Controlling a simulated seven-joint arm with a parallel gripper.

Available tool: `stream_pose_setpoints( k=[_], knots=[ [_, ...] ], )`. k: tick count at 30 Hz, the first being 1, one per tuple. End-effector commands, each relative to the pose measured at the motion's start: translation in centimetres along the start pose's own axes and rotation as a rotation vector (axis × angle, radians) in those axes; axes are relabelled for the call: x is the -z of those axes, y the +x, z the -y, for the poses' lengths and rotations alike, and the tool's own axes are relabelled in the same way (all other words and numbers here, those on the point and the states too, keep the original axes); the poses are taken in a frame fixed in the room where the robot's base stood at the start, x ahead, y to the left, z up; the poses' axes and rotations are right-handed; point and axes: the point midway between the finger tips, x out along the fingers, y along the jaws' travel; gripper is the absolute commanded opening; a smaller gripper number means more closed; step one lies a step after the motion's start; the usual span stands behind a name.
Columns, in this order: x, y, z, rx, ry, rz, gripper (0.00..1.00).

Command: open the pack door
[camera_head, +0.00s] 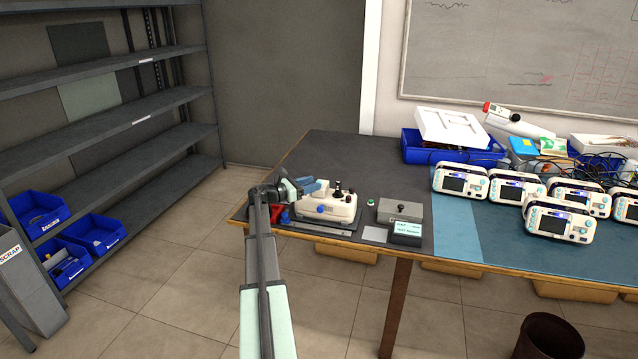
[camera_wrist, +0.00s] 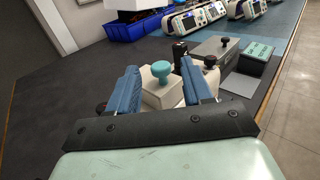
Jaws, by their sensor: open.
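A white unit (camera_head: 330,201) sits in a dark fixture near the left end of the bench, with a blue knob (camera_head: 321,208) on its front side and dark knobs around it. My gripper (camera_head: 322,185) reaches over its left part with blue fingers pointing right. In the wrist view my gripper (camera_wrist: 160,75) is open and empty. A teal knob (camera_wrist: 162,70) on a pale block (camera_wrist: 163,94) shows between the fingers, with visible gaps on both sides. I cannot make out which part is the pack door; the fingers and palm hide much of the unit.
A grey lidded box (camera_head: 400,210) and a small display box (camera_head: 407,231) stand right of the fixture. Several white monitors (camera_head: 460,183) stand farther right. Blue bins (camera_head: 450,152) lie behind. A red part (camera_head: 276,213) lies left of the unit. The rear left bench (camera_head: 345,150) is clear.

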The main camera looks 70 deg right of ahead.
Motion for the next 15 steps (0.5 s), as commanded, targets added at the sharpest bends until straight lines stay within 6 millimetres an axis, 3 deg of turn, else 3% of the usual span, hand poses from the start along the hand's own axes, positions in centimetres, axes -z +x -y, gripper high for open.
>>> stream_pose_setpoints(
  k=[6, 15],
  knots=[
    [0.0, 2.7, -0.1, 0.001, 0.0, 0.0, 0.5],
    [0.0, 3.8, 0.0, 0.0, 0.001, 0.0, 0.5]
  ],
)
